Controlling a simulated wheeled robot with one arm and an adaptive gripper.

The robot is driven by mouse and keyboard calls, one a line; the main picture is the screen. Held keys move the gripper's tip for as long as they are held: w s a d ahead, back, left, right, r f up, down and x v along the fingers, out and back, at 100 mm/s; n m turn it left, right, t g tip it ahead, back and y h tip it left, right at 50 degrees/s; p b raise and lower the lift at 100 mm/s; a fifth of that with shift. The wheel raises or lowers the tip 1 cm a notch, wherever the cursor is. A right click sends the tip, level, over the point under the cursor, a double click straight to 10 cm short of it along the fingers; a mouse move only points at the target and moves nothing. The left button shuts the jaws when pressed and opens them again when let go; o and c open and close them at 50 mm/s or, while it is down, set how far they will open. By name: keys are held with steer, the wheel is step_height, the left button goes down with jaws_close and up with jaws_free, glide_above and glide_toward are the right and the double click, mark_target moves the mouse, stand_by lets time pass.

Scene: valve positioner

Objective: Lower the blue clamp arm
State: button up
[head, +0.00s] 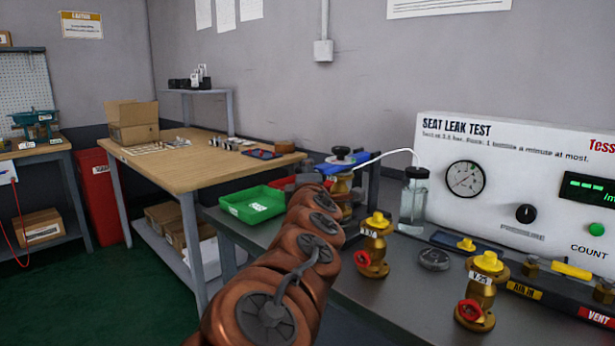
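The blue clamp arm (328,169) is at the left end of the grey test bench, next to the seat leak test panel. It looks roughly level, but its exact angle is hard to tell. A black knob (341,152) with a pale disc sits at its top. A brass valve (342,187) stands beneath it, partly hidden by my copper-coloured arm. My arm reaches up from the bottom centre and ends just in front of and below the clamp. A dark part at its end may be my gripper (308,179); its fingers are not visible.
Brass valves with yellow caps (374,245) (485,290) stand right of my arm. A clear bottle (413,205) with a thin white tube stands before the white panel (520,180). A green tray (254,205) lies left. A wooden table (185,160) is behind.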

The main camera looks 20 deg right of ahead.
step_height(320, 180, up, 9)
steer(key=shift+r, duration=0.55)
stand_by(0.5)
steer(key=shift+s, duration=0.1)
